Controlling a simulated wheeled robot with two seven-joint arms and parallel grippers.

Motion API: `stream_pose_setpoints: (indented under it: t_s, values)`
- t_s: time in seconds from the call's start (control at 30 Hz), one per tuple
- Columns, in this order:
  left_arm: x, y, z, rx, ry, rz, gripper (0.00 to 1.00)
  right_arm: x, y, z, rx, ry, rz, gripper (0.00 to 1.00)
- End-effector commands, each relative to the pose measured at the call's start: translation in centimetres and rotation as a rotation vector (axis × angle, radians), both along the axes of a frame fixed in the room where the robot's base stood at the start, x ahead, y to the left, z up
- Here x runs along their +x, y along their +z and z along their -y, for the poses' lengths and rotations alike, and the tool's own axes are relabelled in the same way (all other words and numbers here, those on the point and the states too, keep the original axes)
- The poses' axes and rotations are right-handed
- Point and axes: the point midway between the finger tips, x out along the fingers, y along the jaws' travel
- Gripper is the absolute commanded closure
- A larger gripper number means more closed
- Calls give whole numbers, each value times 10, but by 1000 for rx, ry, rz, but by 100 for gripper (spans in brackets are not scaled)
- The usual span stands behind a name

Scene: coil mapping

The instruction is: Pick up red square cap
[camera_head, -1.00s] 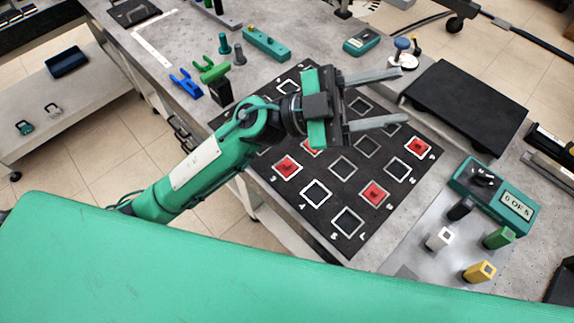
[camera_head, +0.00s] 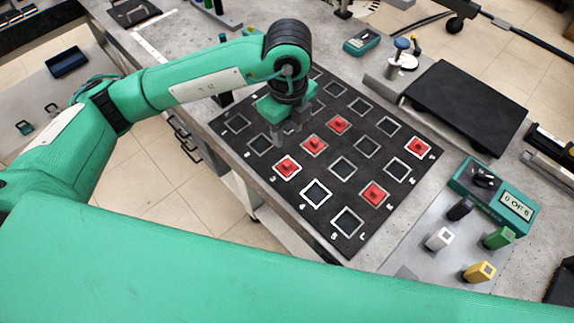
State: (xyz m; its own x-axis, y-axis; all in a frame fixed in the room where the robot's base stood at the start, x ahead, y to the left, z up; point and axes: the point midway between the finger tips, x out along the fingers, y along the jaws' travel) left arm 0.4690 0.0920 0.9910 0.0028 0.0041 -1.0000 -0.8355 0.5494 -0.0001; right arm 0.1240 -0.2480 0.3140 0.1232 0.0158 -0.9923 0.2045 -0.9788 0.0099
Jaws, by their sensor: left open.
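Several red square caps lie in white-outlined squares on a black mat (camera_head: 330,222). One red square cap (camera_head: 287,167) is near the left edge, one (camera_head: 315,145) is up and right of it, and another (camera_head: 340,124) is further back. More are at the right corner (camera_head: 419,147) and the front right (camera_head: 374,194). My left gripper (camera_head: 288,137) points down over the mat's left part, open and empty, just behind and left of the second cap. Whether its fingertips touch the mat is unclear. My right gripper is out of view.
A teal box with a display (camera_head: 495,195) stands right of the mat. Black, white (camera_head: 438,238), green (camera_head: 499,237) and yellow (camera_head: 480,271) posts stand on a grey plate. A black platform (camera_head: 468,105) is at the back right.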

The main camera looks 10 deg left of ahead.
Motion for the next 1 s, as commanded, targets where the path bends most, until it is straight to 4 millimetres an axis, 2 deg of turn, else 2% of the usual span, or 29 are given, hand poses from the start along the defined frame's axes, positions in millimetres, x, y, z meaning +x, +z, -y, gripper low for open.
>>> stream_pose_setpoints:
  t_s: [0.3, 0.5, 0.67, 0.83, 1.0]
  values:
    - [-1, -60, -1, -1, -1, -6, 58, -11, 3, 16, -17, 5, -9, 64]
    - [-1, -76, 0, -3, -2, -3, 58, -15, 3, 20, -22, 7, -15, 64]
    - [0, -92, -2, -1, -2, -7, 58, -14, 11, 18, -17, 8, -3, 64]
    - [1, -118, -2, -3, -3, -4, 58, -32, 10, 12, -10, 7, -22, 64]
    - [1, -127, -2, -4, -4, -3, 58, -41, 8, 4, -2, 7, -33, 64]
